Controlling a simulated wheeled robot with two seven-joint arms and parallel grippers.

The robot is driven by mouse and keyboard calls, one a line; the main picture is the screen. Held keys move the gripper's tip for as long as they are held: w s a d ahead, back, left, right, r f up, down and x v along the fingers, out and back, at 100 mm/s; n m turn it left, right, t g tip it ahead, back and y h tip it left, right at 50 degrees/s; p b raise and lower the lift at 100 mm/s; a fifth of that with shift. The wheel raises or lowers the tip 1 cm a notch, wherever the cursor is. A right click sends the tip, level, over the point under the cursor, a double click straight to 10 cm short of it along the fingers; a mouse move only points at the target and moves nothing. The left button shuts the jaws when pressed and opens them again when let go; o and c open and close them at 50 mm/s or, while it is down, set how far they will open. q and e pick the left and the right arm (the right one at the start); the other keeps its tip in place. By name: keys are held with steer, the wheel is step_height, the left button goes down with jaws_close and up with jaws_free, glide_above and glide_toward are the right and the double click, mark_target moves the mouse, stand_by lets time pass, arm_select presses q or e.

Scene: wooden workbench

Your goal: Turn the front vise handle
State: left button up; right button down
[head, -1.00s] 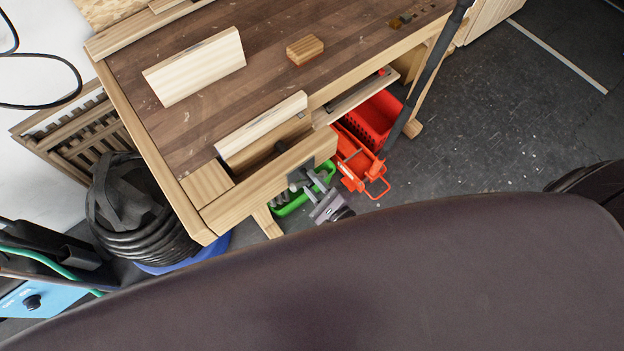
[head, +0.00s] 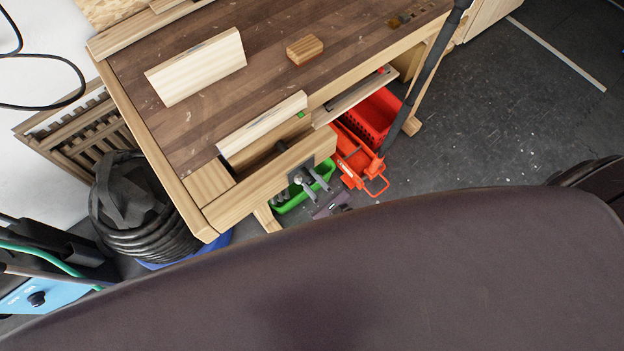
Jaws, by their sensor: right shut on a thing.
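The front vise (head: 265,188) is the wooden jaw on the near side of the workbench (head: 215,120), with a dark metal plate at its right end. The small vise handle (head: 298,180) stands out from that plate and is partly hidden by my gripper. My right gripper (head: 307,180) comes up from below with its two grey fingers at the handle, shut on it as far as I can see. Its body is partly hidden by my own dark body. My left gripper is not in view.
A pale board (head: 262,128) stands along the vise, and another board (head: 197,68) and a wood block (head: 305,49) are on the bench top. A green tray (head: 290,203) and a red crate (head: 370,120) are below. A dark pole (head: 435,75) rises at the right.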

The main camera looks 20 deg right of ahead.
steer(key=c, duration=1.2)
jaws_free()
steer(key=b+v, duration=0.1)
steer(key=v, duration=0.6)
steer(key=shift+s, duration=0.4)
steer(key=shift+d, duration=0.1)
